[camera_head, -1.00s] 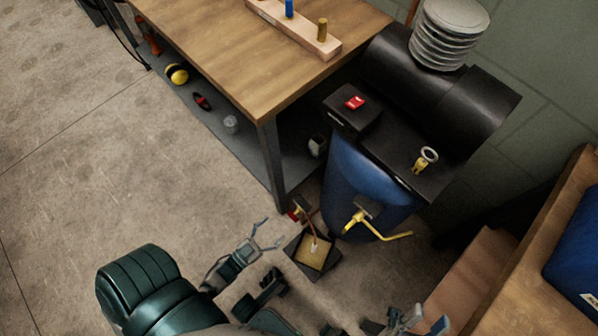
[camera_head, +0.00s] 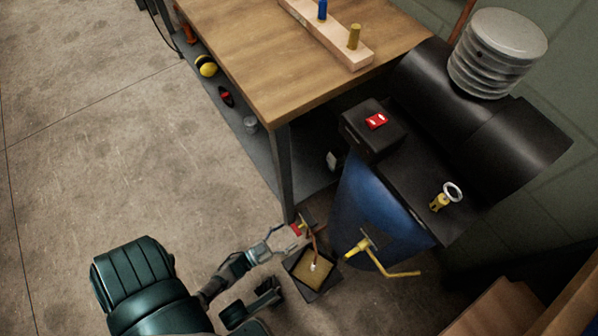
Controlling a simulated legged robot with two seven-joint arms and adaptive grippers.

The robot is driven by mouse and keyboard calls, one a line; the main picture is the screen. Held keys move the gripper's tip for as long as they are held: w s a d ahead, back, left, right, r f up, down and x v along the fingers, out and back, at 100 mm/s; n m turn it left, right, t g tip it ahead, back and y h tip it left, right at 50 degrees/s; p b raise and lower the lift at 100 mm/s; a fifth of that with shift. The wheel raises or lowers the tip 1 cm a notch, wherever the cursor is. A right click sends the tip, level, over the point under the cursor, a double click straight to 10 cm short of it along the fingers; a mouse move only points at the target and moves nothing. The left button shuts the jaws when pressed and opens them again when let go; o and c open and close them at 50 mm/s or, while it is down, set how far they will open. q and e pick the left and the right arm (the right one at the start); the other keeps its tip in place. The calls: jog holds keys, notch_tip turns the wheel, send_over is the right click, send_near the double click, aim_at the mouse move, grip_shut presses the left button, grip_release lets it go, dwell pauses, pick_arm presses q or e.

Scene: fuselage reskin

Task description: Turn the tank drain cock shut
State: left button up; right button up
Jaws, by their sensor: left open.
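A blue tank (camera_head: 375,210) stands under the black machine at the right. Low at its left side is a small cock with a red handle (camera_head: 297,230) and a copper-coloured tube running down from it. A yellow lever (camera_head: 366,247) sticks out at the tank's front; I cannot tell for certain which fitting is the drain cock. My left gripper (camera_head: 283,243) is open, its fingertips close beside the red handle. I cannot tell if they touch it. My right gripper is out of view.
A dark box with a tan pad (camera_head: 315,268) sits on the floor below the tube. A wooden workbench (camera_head: 290,70) stands behind, its leg (camera_head: 283,175) close to the cock. A wooden edge (camera_head: 500,310) is at lower right. Open floor (camera_head: 110,130) lies left.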

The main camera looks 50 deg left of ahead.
aim_at(296, 229)
pick_arm(q)
jog(key=shift+w+d+b, duration=0.2)
jog(key=shift+w+b, duration=0.1)
jog(key=shift+w, duration=1.85)
jog(key=c, duration=1.2)
